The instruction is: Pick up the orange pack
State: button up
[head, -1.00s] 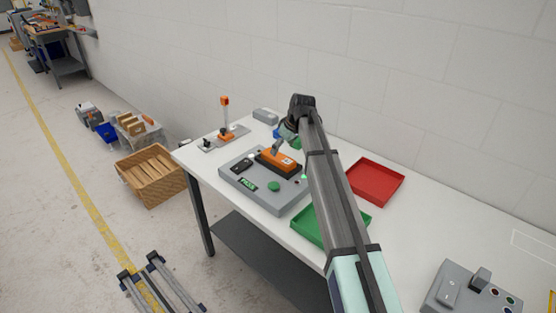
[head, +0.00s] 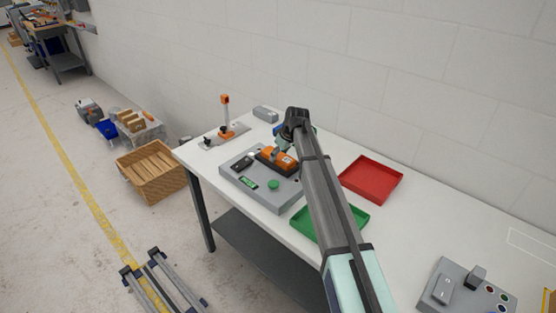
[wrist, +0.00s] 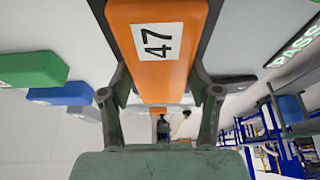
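The orange pack (head: 284,161), marked 47, lies in a dark holder on the grey test fixture (head: 285,193). It fills the upper middle of the wrist view (wrist: 158,45). My gripper (head: 279,151) is down at the pack. In the wrist view, my gripper's fingers (wrist: 160,82) stand apart, one on each side of the pack's near end. The gripper looks open; contact with the pack's sides is not clear. The arm hides part of the table in the head view.
A green tray (head: 353,217) and a red tray (head: 371,166) lie right of the fixture. An orange-topped stand (head: 225,115) is at the left. A green block (wrist: 30,68) and a blue block (wrist: 62,94) show in the wrist view. A control box (head: 462,288) sits at lower right.

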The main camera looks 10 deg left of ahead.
jog(key=c, duration=0.5)
jog(key=shift+o, duration=0.2)
jog(key=shift+r, duration=0.15)
